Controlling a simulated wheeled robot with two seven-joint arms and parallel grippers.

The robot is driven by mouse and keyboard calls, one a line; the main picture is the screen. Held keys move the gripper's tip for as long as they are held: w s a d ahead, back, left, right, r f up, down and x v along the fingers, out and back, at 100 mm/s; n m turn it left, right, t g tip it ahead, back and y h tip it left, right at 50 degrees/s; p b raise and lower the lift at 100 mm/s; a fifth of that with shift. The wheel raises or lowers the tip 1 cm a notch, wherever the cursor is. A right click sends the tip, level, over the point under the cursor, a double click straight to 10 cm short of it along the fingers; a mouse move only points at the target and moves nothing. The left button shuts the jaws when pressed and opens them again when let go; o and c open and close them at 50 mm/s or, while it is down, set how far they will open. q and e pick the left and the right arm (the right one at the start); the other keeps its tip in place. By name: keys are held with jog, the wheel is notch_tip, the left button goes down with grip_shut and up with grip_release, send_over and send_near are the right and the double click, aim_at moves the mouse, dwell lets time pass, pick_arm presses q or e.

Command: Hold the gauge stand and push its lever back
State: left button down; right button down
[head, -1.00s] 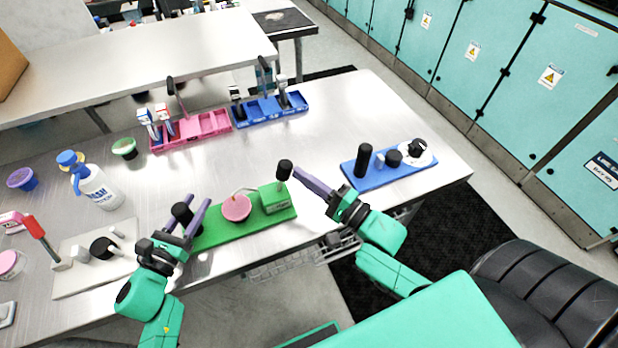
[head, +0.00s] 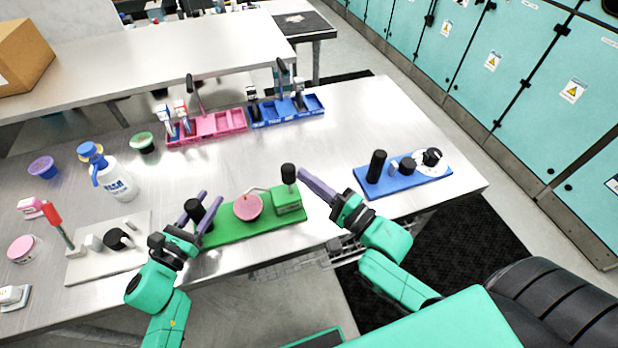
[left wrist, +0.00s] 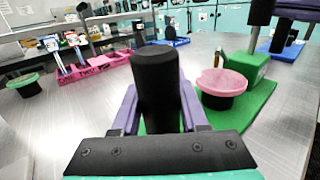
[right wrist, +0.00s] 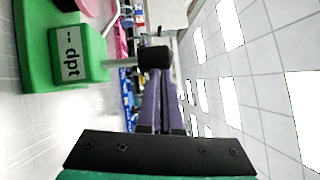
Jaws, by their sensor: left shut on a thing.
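The gauge stand has a green base (head: 235,228), a pink round dial (head: 248,207), a black post (head: 196,211) and a green box (head: 290,204) carrying a lever with a black knob (head: 288,172). My left gripper (head: 206,201) is shut on the black post, which stands between its purple fingers in the left wrist view (left wrist: 157,90). My right gripper (head: 304,174) has its fingers together, empty, with their tips right beside the lever knob. In the right wrist view the knob (right wrist: 153,57) is just ahead of the fingertips; contact is hard to tell.
A blue stand (head: 405,184) is to the right of my right gripper. A white stand (head: 85,266) with a red-handled lever is on the left. A spray bottle (head: 118,184), pink tray (head: 230,122) and blue tray (head: 312,103) are further back. The middle of the table is clear.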

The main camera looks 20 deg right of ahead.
jog(key=r+v, duration=0.1)
jog(key=v, duration=0.9)
pick_arm(q)
jog(key=shift+c, duration=1.7)
grip_release()
notch_tip(320, 180, up, 8)
jog(key=p, duration=0.5)
jog(key=shift+f, duration=0.25)
pick_arm(e)
notch_tip(320, 180, up, 5)
jog(key=shift+r, duration=0.1)
